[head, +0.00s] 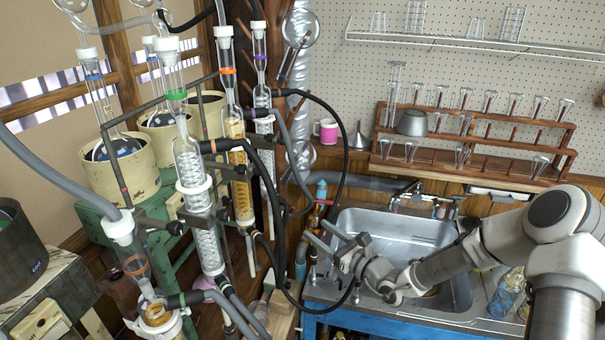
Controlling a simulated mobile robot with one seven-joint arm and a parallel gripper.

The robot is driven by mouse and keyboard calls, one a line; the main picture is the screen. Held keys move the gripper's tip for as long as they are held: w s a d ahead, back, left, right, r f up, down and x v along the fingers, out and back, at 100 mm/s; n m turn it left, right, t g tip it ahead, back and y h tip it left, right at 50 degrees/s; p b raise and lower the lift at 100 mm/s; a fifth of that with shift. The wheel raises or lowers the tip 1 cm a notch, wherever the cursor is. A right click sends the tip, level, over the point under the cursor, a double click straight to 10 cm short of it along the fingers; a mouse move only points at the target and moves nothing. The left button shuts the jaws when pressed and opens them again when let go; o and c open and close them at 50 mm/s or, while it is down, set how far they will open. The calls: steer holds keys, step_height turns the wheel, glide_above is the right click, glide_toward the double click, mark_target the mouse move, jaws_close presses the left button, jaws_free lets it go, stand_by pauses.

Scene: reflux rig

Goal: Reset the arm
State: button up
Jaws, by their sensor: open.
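My arm (458,262) reaches in from the right side of the head view, across the sink. My gripper (338,240) is at its end, over the left edge of the sink. Its jaws point left toward the glassware and are open, with nothing seen between them. A black hose hangs close to the gripper; I cannot tell whether they touch.
The reflux rig's glass condensers (196,190) and hoses crowd the left. The metal sink (400,228) lies below my arm. A wooden rack (470,140) of flasks and a pink mug (327,131) stand behind. Bottles (508,292) are at right.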

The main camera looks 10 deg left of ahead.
steer(key=s+r+n+g+h, duration=0.1)
steer(key=s+r+n+g, duration=0.4)
steer(key=s+n, duration=0.4)
steer(key=s+r+n+g+h, duration=0.2)
steer(key=s+r+n+g, duration=0.3)
steer(key=s+n, duration=0.35)
steer(key=s+d+r+n+t+h, duration=0.2)
steer(key=s+d+r+n+h, duration=0.2)
steer(key=s+d, duration=0.3)
steer(key=s+d+r+n+t+h, duration=0.2)
steer(key=s+d+r+h, duration=0.3)
steer(key=d, duration=0.9)
steer(key=s+n+h, duration=0.1)
steer(key=s+h, duration=0.1)
steer(key=shift+s+d+n+t, duration=0.3)
steer(key=shift+s+d+n, duration=0.05)
steer(key=shift+s+d, duration=0.05)
steer(key=shift+a, duration=0.15)
